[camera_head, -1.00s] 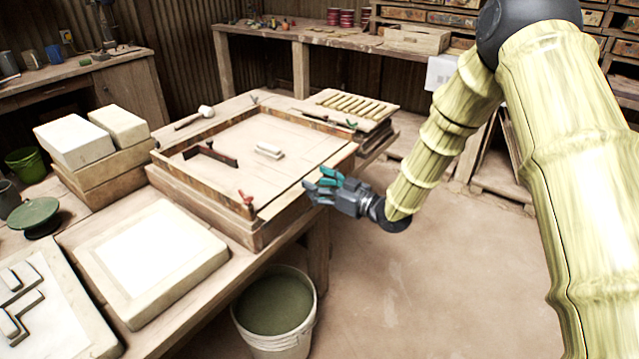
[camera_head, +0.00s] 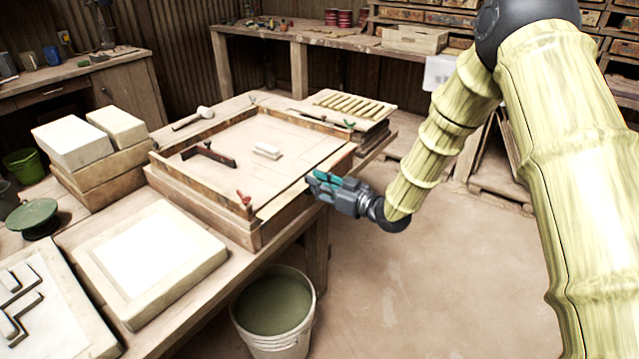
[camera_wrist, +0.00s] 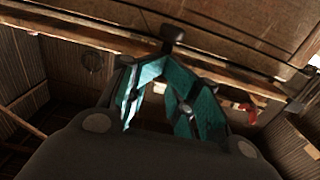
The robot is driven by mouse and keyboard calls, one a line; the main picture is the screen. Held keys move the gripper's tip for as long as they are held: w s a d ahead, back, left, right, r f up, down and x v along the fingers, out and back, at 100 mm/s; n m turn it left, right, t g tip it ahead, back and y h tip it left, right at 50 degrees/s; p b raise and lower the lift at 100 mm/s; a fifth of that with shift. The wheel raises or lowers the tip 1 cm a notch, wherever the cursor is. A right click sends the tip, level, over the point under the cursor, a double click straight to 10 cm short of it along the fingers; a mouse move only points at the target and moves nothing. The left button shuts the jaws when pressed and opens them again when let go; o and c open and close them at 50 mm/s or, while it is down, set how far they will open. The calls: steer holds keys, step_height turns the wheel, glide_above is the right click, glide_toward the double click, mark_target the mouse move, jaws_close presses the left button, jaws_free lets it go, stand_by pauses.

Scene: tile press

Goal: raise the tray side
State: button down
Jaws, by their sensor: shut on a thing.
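The wooden tray (camera_head: 165,160) sits on the bench with sides standing along its left, far and near-left edges. Along its right edge, the tray side (camera_head: 290,199) is folded down, not upright. My gripper (camera_head: 318,182) is at the outer edge of this side, about midway along it, with its teal fingers drawn together on it. In the wrist view, the teal fingers (camera_wrist: 168,98) are just below a dark knob (camera_wrist: 172,36) and a wooden board edge. The exact contact is hidden. Red clips (camera_head: 244,198) show at the near corner.
A bucket (camera_head: 274,308) is on the floor below. Floor to the right is clear.

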steer(key=shift+a+r, duration=0.1)
steer(key=shift+a, duration=0.15)
stand_by(0.5)
